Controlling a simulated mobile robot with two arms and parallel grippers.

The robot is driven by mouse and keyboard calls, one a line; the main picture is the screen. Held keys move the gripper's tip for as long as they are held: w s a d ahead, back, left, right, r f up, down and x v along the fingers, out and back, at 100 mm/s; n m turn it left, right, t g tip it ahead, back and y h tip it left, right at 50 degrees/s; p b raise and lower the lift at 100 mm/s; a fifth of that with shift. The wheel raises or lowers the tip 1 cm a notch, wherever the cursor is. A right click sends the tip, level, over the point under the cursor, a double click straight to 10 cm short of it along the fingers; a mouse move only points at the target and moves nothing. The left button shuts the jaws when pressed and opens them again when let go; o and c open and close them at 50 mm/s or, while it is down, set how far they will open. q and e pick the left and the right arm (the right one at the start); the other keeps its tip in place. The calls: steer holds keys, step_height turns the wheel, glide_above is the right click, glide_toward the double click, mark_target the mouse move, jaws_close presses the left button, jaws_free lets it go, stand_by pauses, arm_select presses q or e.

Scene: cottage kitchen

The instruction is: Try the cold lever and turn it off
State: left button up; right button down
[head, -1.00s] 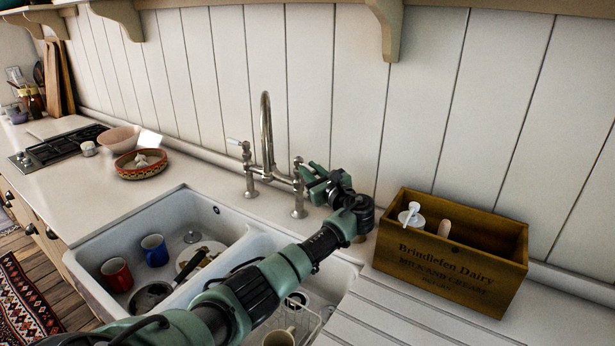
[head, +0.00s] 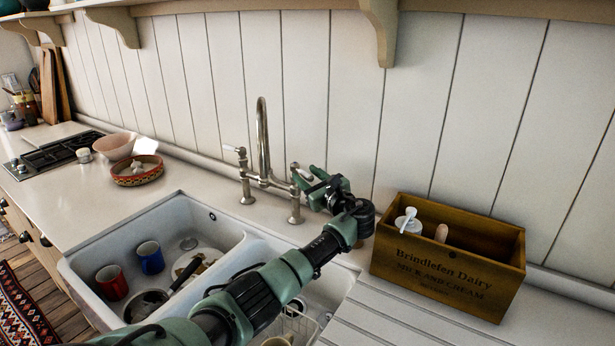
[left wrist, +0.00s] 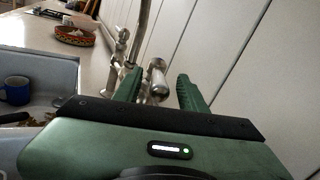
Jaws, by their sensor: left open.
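The steel bridge tap (head: 263,135) stands behind the double white sink (head: 165,232). Its left lever (head: 231,148) points left. Its right lever (head: 302,172) is partly hidden by my left gripper (head: 309,182); which lever is cold cannot be read. In the left wrist view the two green fingers (left wrist: 160,88) are apart, with the right lever's rounded end (left wrist: 157,66) showing between them; contact cannot be told. No water shows at the spout. My right gripper is not in view.
A wooden crate (head: 440,278) stands right of the tap, close to my left wrist. Red (head: 111,281) and blue (head: 150,257) mugs sit in the left basin. A patterned bowl (head: 137,171) and a hob (head: 48,155) are at the left.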

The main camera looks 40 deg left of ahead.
arm_select(q)
steer(key=b+v, duration=0.1)
steer(key=v, duration=0.6)
steer(key=shift+d, duration=0.3)
steer(key=shift+c, duration=0.3)
